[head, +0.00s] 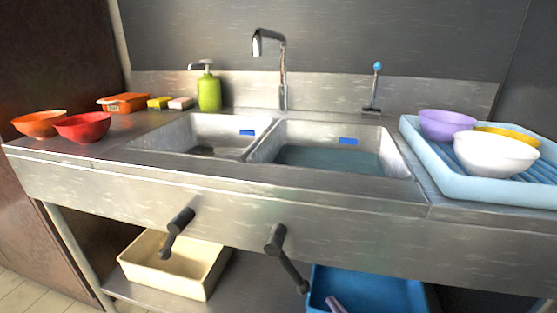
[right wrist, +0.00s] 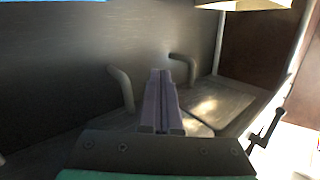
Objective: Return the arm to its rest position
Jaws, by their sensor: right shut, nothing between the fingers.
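My right gripper (right wrist: 160,72) points away from the camera in the right wrist view, its purple-grey fingers pressed together with nothing between them. In the head view only its fingertips (head: 337,304) show at the bottom edge, in front of the blue bin. My left gripper is not in view. Most of the right arm is out of the head view.
A steel counter holds a double sink (head: 262,150). Red (head: 83,127) and orange bowls (head: 38,123) stand left; a light blue tray (head: 425,165) holds bowls at right. Two dark levers (head: 176,230) jut from the front. Cream (head: 180,280) and blue (head: 405,290) bins sit below.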

